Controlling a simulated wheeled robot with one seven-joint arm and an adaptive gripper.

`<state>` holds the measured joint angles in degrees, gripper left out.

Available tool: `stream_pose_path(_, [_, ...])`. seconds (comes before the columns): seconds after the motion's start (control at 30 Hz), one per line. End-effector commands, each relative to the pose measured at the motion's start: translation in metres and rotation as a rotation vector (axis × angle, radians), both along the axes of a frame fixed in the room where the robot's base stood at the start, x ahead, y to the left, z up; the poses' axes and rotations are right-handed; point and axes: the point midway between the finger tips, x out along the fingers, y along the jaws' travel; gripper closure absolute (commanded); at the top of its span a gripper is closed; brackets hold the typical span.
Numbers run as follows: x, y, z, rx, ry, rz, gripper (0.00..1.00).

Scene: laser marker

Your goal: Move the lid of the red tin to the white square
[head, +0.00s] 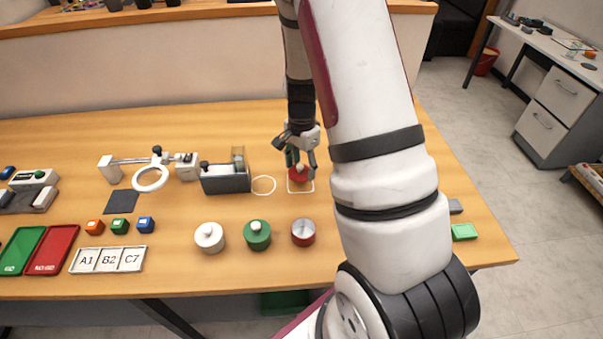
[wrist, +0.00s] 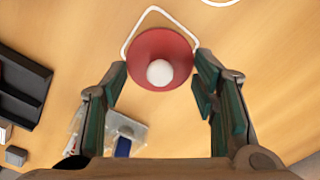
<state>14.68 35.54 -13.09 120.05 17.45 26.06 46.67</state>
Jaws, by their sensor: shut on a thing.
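The red lid (wrist: 152,45) is a round red disc with a white knob, seen in the wrist view between my fingertips. In the head view the lid (head: 297,175) is partly covered by my gripper (head: 301,166), which is shut on it. The white square (head: 301,191) is an outline on the table; in the wrist view its corner and edges (wrist: 130,38) show around the lid, which overlaps it. Whether the lid touches the table cannot be told. The red tin (head: 303,236) stands lidless nearer the front, with a grey top.
A white tin (head: 209,239) and a green tin (head: 257,236), both lidded, stand left of the red tin. A white circle outline (head: 264,185) and a dark grey device (head: 226,183) are left of the square. A green block (head: 464,232) lies right.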

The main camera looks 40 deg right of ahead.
Motion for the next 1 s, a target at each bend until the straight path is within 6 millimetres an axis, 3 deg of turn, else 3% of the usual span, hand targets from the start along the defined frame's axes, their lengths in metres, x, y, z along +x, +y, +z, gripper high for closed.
stream_pose_path(0.23, [-0.001,0.0,-0.031,0.002,0.003,0.0,0.62])
stream_pose_path(0.63, [0.0,0.0,-0.038,0.0,0.001,-0.001,0.62])
stream_pose_path(0.67, [0.0,0.0,-0.037,0.0,0.0,0.0,0.42])
stream_pose_path(0.73, [0.0,0.0,-0.037,0.0,0.0,0.0,0.26])
stream_pose_path(1.0, [0.0,0.0,-0.037,0.0,0.0,0.0,0.26])
